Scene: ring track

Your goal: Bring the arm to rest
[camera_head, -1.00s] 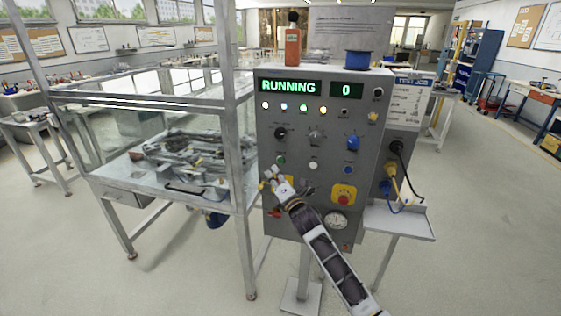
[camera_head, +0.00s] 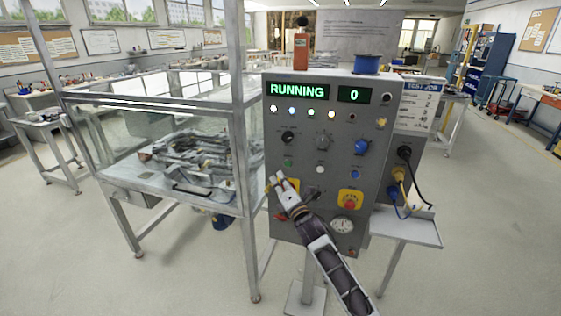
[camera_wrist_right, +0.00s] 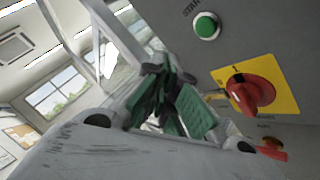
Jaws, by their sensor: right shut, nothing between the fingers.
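My right gripper (camera_head: 276,179) is in front of the lower left of the grey control panel (camera_head: 325,130) in the head view. It is shut and empty, with its fingers together in the right wrist view (camera_wrist_right: 168,98). The green start button (camera_wrist_right: 206,26) and the red rotary switch on a yellow plate (camera_wrist_right: 249,93) are beside the fingers in the wrist view, with a visible gap. The panel display (camera_head: 312,91) reads RUNNING and 0. My left gripper is not in view.
A glass-walled test bench (camera_head: 180,150) with a metal frame stands left of the panel. A small side shelf (camera_head: 408,226) with cables above it is at the panel's right. A blue spool (camera_head: 367,63) is on top of the panel. Open floor lies at the right.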

